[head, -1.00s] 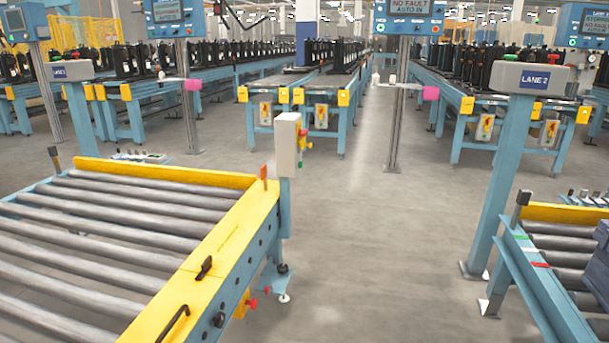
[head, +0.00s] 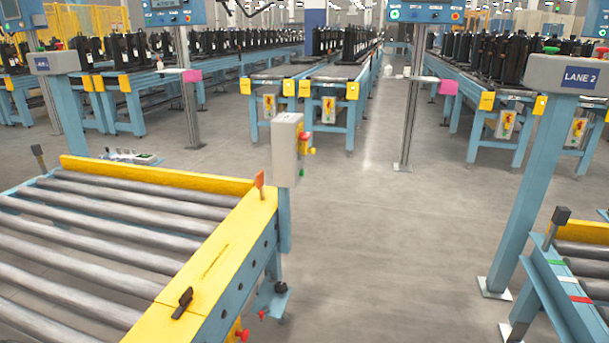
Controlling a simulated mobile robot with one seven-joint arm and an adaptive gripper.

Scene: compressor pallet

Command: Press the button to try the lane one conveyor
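A grey button box (head: 55,62) on a blue post stands at the far left, with a small blue lane label whose number is too small to read surely. A red button (head: 57,45) shows on its top. A roller conveyor (head: 216,262) with yellow side rails fills the lower left. A second grey button box (head: 530,72) at the right is labelled LANE 2, with a green button (head: 551,50) and a red button (head: 601,51) on top. My gripper is not in view.
A grey switch box (head: 287,150) with red and green buttons stands at the roller conveyor's far right corner. Another roller conveyor (head: 563,285) cuts in at lower right. Bare floor (head: 385,240) lies between them. Conveyors with black units run behind.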

